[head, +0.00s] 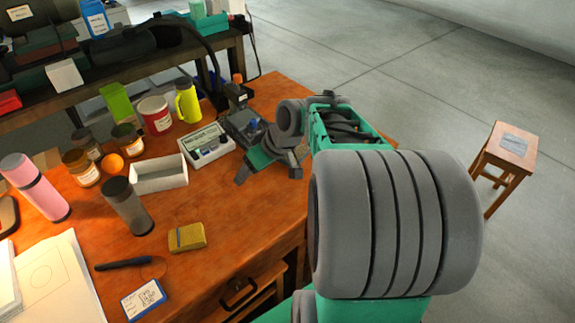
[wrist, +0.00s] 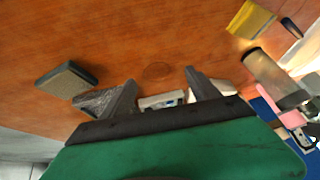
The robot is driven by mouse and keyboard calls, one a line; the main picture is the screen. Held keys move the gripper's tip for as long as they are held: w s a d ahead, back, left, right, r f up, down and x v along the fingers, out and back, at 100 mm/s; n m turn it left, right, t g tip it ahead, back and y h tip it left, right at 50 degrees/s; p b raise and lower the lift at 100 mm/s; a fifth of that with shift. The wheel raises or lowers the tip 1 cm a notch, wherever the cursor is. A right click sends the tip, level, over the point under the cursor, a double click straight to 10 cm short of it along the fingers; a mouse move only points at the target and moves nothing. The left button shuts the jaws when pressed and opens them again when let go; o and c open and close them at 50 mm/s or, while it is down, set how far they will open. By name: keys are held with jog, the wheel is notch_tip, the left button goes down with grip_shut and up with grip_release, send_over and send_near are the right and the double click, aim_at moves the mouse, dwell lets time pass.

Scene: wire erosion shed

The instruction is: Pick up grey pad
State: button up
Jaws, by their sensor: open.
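A small block-shaped pad (wrist: 67,79) with a grey-brown top and darker sides lies on the wooden table, left of my gripper in the wrist view. It looks like the grey pad. I cannot make it out in the head view, where my arm covers part of the table. My gripper (wrist: 158,92) is open, its two fingers apart with nothing held between them. In the head view my gripper (head: 268,170) is over the table, right of the white tray, its tips partly hidden.
A pale instrument (head: 207,143), a white tray (head: 160,182), a grey bottle (head: 127,206) and a yellow block (head: 187,237) stand left of my gripper. A dark device (head: 240,120) is behind it. A stool (head: 511,150) with a flat grey patch stands at right on open floor.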

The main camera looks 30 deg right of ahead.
aim_at(295, 152)
jog(key=o, duration=0.3)
jog(key=d+f+t+b, duration=0.1)
jog(key=d, duration=0.3)
jog(key=w+d+f+t+b, duration=0.1)
jog(key=d+f, duration=0.1)
jog(key=d, duration=0.2)
jog(key=w+d+f+t+y+b, duration=0.1)
jog(key=d+f, duration=0.1)
jog(key=d, duration=0.2)
jog(key=shift+w+d+f+n+b, duration=0.15)
jog(key=shift+f+n+b, duration=0.05)
jog(key=shift+n+b, duration=0.1)
jog(key=o, duration=0.3)
jog(key=d+t, duration=0.1)
jog(key=d, duration=0.1)
jog(key=s+d+t+b, duration=0.1)
jog(key=d, duration=0.2)
jog(key=s+d+t, duration=0.1)
jog(key=d, duration=0.1)
jog(key=shift+s+d+r+n+t+b, duration=0.1)
jog(key=shift+s+d+n+t+b, duration=0.05)
jog(key=shift+d+n+t+b, duration=0.2)
jog(key=x, duration=0.7)
jog(key=shift+a, duration=0.1)
jog(key=c, duration=1.5)
